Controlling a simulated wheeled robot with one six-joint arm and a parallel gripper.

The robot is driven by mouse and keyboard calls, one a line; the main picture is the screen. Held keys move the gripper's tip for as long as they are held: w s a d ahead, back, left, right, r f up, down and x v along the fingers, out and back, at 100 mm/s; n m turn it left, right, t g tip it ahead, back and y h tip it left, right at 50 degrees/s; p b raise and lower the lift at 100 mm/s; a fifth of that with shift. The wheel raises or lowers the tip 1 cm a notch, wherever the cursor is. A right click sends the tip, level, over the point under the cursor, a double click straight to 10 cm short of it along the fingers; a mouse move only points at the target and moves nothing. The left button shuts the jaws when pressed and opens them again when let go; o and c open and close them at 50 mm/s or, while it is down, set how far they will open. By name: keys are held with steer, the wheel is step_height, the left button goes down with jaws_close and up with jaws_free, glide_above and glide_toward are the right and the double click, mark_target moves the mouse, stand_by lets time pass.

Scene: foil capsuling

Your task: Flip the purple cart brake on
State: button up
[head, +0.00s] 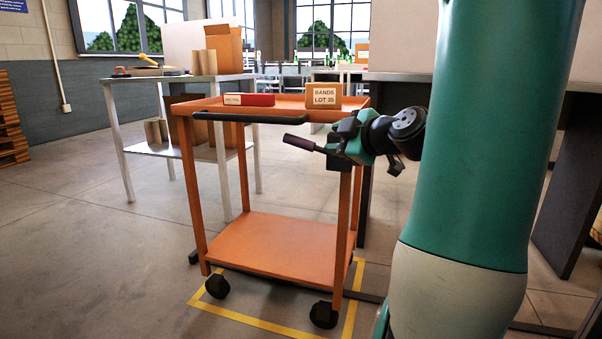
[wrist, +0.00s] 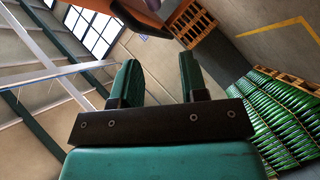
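The orange cart (head: 273,243) stands in the middle of the head view. Its purple brake lever (head: 300,142) sticks out to the left from near the cart's right front post, just below the top tray. My gripper (head: 338,140) is at the lever's right end, and its fingers partly hide the lever's mount. I cannot tell whether they touch the lever. In the wrist view my gripper (wrist: 158,62) has its two fingers apart with nothing seen between them. An orange part of the cart (wrist: 145,14) shows beyond the fingertips; the lever does not show there.
A red box (head: 249,100) and a "BANDS LOT 35" box (head: 324,97) lie on the cart's top tray. A black handle (head: 250,118) runs along its front edge. Yellow floor tape (head: 245,321) surrounds the wheels. A grey table (head: 160,79) stands behind left. Floor at front left is clear.

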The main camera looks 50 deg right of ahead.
mark_target(303, 142)
steer(key=shift+h, duration=0.4)
steer(key=x, duration=0.5)
steer(key=d+b+x, duration=0.1)
steer(key=x, duration=0.5)
steer(key=b+x, duration=0.1)
steer(key=x, duration=0.5)
steer(key=shift+s+d+f, duration=0.3)
steer(key=shift+f, duration=0.05)
jaws_close()
